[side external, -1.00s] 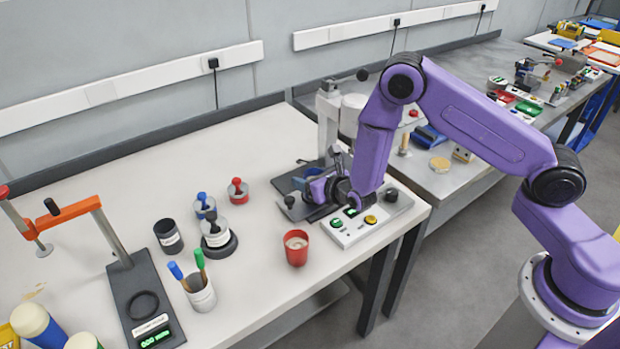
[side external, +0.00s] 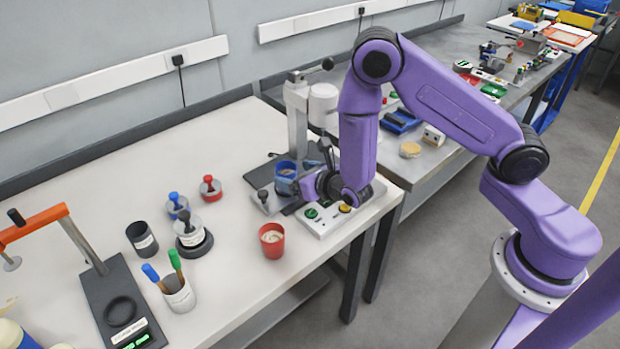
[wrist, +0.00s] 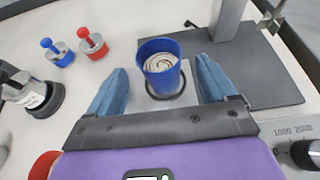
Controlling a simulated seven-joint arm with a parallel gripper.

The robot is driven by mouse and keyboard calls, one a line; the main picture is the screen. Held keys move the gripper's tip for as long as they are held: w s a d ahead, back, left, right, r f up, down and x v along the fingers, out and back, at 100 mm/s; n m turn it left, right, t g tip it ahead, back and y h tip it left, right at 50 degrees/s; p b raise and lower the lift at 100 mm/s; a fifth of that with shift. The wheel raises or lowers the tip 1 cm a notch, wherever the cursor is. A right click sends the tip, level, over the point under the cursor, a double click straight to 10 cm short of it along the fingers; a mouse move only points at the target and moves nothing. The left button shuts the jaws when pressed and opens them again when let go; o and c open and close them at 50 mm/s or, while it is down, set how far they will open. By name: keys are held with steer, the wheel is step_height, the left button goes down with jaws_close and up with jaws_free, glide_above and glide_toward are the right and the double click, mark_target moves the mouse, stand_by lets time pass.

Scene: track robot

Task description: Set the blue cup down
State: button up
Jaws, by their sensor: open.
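The blue cup (wrist: 158,70) stands upright between my fingers in the wrist view, with pale, brown-swirled contents. A dark round ring or disc (wrist: 168,96) shows at its base.
A button panel (side external: 325,222) lies close in front of my gripper. A red cup (side external: 272,251), also filled, stands near the bench's front edge. Red and blue knobbed weights (side external: 210,184) and a dark cup (side external: 142,241) are to the left. The stand's column (side external: 298,120) rises behind.

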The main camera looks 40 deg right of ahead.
steer(key=shift+v, duration=2.75)
steer(key=s+d+r+m+g+h, duration=0.5)
steer(key=s+d+r+m+h, duration=0.35)
steer(key=d+r+m, duration=0.45)
steer(key=s+a+m+g+y, duration=0.3)
steer(key=s+m+g+y, duration=0.1)
steer(key=s, duration=0.6)
steer(key=s+a+m+g+y, duration=0.4)
steer(key=s+m+y, duration=0.1)
steer(key=s, duration=0.5)
steer(key=shift+s+r+m, duration=0.25)
steer(key=shift+s+m, duration=0.15)
steer(key=shift+m, duration=0.3)
steer(key=shift+d, duration=0.1)
